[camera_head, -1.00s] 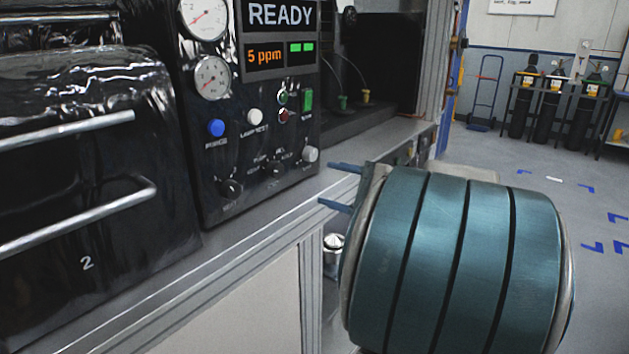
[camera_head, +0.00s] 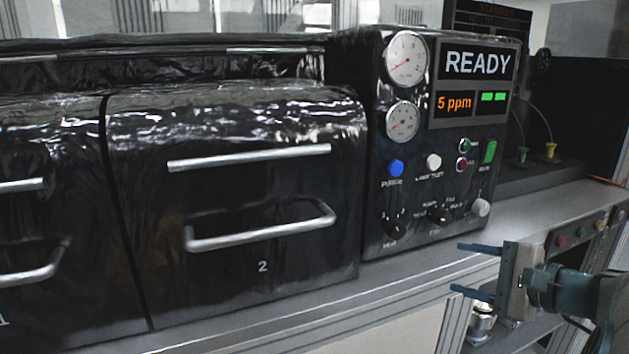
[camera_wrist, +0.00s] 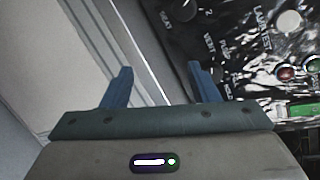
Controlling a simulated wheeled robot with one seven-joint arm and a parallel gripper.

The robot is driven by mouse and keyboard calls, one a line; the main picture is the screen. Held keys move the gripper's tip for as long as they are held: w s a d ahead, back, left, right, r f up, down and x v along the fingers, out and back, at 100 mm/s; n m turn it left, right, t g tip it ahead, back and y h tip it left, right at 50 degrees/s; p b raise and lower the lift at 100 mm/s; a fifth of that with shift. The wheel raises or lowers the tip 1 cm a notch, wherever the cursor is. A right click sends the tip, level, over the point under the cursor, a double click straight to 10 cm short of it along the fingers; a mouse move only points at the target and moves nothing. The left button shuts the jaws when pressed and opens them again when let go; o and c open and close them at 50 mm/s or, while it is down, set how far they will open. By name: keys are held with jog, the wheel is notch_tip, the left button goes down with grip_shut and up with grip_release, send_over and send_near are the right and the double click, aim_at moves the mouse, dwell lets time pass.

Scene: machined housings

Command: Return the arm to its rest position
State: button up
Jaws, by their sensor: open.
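My gripper (camera_head: 469,269) is at the lower right of the head view, in front of the bench edge and below the control panel. Its two blue fingers are apart with nothing between them. In the wrist view the open fingers (camera_wrist: 160,85) point toward the bench edge, and the panel's knobs and buttons show at the upper right, tilted. My arm's teal wrist runs off the right edge of the head view.
The control panel (camera_head: 440,150) reads READY and 5 ppm. Left of it stands a black glossy unit with door 2 (camera_head: 250,200) and its metal handles. A metal fitting (camera_head: 481,322) sits below the bench top (camera_head: 420,275), behind my gripper. A dark bay lies right of the panel.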

jog(key=s+a+f+n+g+h+p, duration=0.4)
jog(key=s+a+n+g+h+p, duration=0.4)
jog(key=s+a+n, duration=0.4)
jog(key=a+n+g, duration=0.1)
jog(key=n, duration=0.3)
jog(key=shift+s+a+f+n+p, duration=0.2)
jog(key=shift+a+n+p, duration=0.1)
jog(key=shift+p, duration=0.1)
dwell(0.9)
jog(key=c, duration=0.3)
jog(key=shift+c, duration=0.5)
